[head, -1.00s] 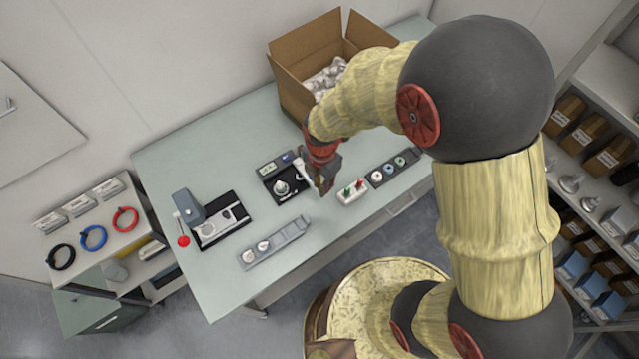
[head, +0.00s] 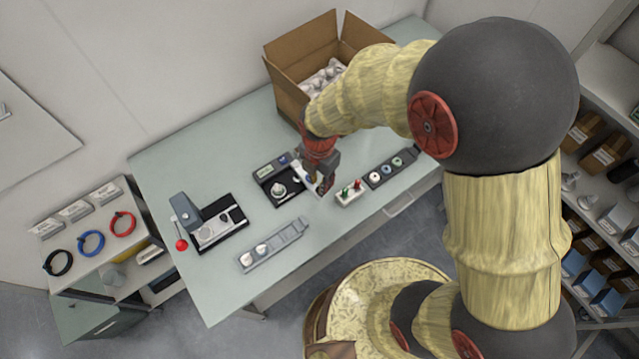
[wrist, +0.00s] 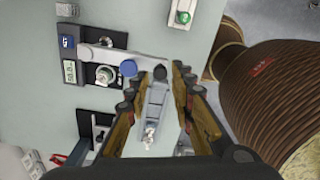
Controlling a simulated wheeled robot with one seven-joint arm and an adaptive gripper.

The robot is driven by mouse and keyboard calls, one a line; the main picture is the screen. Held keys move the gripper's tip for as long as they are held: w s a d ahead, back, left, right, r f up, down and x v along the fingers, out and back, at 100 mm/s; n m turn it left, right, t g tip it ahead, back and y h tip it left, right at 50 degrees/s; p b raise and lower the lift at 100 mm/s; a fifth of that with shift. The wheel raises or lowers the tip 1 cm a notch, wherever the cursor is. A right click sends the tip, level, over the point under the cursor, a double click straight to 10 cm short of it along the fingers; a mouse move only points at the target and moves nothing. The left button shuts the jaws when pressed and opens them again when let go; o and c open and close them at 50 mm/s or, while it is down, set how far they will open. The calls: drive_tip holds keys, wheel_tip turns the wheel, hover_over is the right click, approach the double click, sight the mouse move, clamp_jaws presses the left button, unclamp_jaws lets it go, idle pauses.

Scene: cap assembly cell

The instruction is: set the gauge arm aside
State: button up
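The gauge (head: 268,190) is a black-based unit with a small display and a round metal seat, on the bench. It also shows in the wrist view (wrist: 98,88). Its pale gauge arm (wrist: 105,54) reaches right across the seat's far side, with a blue round part (wrist: 128,68) and a dark knob (wrist: 160,73) near its end. My gripper (wrist: 159,70) is open, its fingertips on either side of the dark knob. A gap shows at both sides. In the head view my gripper (head: 324,184) hides part of the arm.
A grey tray (head: 289,239) with round caps lies in front. A black fixture (head: 236,214) with a red-knobbed lever stands left. A white block with green and red buttons (head: 339,200) and a dark strip of rings (head: 377,180) lie right. An open carton (head: 290,98) stands behind.

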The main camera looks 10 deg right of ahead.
wheel_tip(320, 180, up, 10)
drive_tip(key=shift+f, duration=0.15)
idle(0.7)
drive_tip(key=s+d+r+m+t+b, duration=0.2)
drive_tip(key=s+d+m+b, duration=0.3)
drive_tip(key=m, duration=0.8)
drive_tip(key=s+d+r+m+t+b, duration=0.3)
drive_tip(key=s+d+r+m+b, duration=0.2)
drive_tip(key=d+m, duration=0.4)
drive_tip(key=s+m+b, duration=0.1)
drive_tip(key=m+b, duration=0.1)
drive_tip(key=m, duration=0.2)
drive_tip(key=shift+s+m+t+b, duration=0.15)
drive_tip(key=shift+m+t+b, duration=0.15)
drive_tip(key=shift+o, duration=0.4)
drive_tip(key=shift+d, duration=0.1)
idle(0.4)
